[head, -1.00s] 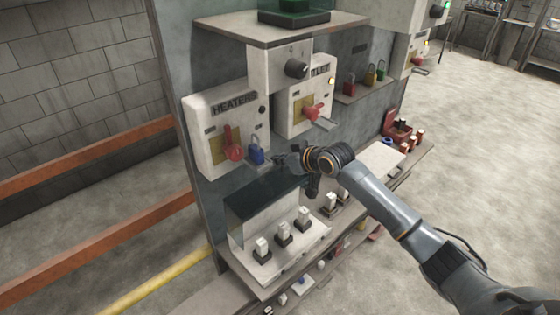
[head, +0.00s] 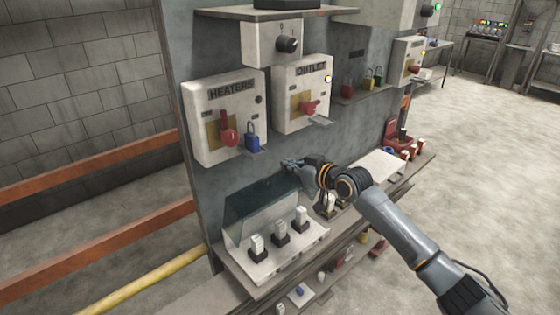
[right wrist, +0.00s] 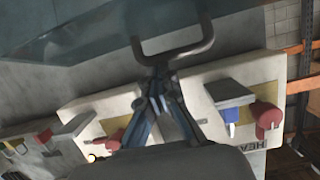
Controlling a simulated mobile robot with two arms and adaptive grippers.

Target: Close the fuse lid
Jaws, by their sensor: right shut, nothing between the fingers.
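The fuse box (head: 285,262) sits on the bench below the HEATERS switch box, with several white fuses in a row in its tray. Its dark see-through lid (head: 258,195) stands raised at the back of the tray. In the right wrist view the lid (right wrist: 70,30) fills the upper left, and a dark U-shaped handle (right wrist: 180,57) hangs from it. My right gripper (head: 288,164) is by the lid's upper right edge. Its fingers (right wrist: 157,76) are shut and empty, close to the handle; contact cannot be told. My left gripper is not in view.
The HEATERS box (head: 225,115) with its red switch and blue padlock (head: 252,138), and the OUTLET box (head: 302,95), are on the panel above. Several padlocks hang to the right. A white sheet (head: 375,165) and a red box (head: 397,140) lie farther right on the bench.

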